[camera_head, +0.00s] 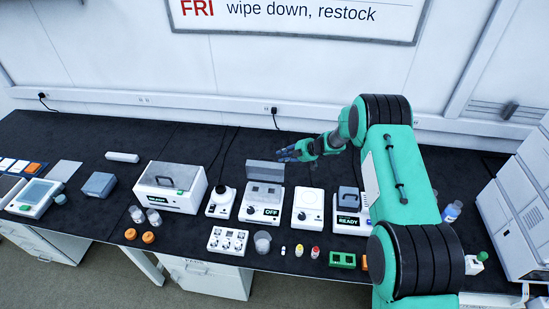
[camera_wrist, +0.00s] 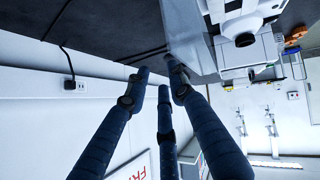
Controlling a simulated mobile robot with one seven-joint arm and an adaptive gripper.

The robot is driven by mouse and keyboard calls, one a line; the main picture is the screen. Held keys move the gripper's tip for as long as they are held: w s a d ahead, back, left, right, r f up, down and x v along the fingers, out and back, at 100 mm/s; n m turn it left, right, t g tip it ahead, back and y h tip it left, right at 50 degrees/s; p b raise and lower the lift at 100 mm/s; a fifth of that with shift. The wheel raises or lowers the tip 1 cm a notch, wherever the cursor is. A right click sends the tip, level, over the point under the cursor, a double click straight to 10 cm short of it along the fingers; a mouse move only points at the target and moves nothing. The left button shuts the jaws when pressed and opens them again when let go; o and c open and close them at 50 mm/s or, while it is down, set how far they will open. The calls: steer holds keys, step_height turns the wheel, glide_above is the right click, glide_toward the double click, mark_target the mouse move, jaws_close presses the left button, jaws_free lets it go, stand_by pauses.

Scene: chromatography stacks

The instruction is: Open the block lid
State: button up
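The block heater (camera_head: 261,206), a white unit with an "OFF" display, stands mid-bench in the head view. Its grey flat lid (camera_head: 265,171) stands raised, about upright, along the back edge, and the grey block top shows in front of it. My gripper (camera_head: 287,155) is at the lid's upper right, close to its top edge. In the wrist view the gripper's (camera_wrist: 160,78) dark blue fingers are spread with nothing between them. One fingertip is at or very near the edge of a grey panel, seemingly the lid (camera_wrist: 187,38); contact is unclear.
A lidded white box (camera_head: 171,187) and a small round-topped unit (camera_head: 221,202) stand left. A white round-plate unit (camera_head: 307,209) and a "READY" unit (camera_head: 348,215) stand right. A tube rack (camera_head: 227,240), a beaker (camera_head: 262,242) and small vials are in front. The wall is close behind.

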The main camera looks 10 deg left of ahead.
steer(key=shift+s+d+r, duration=0.2)
steer(key=shift+s+r, duration=0.05)
steer(key=shift+r, duration=0.35)
steer(key=shift+s+d+r, duration=0.2)
steer(key=shift+r, duration=0.4)
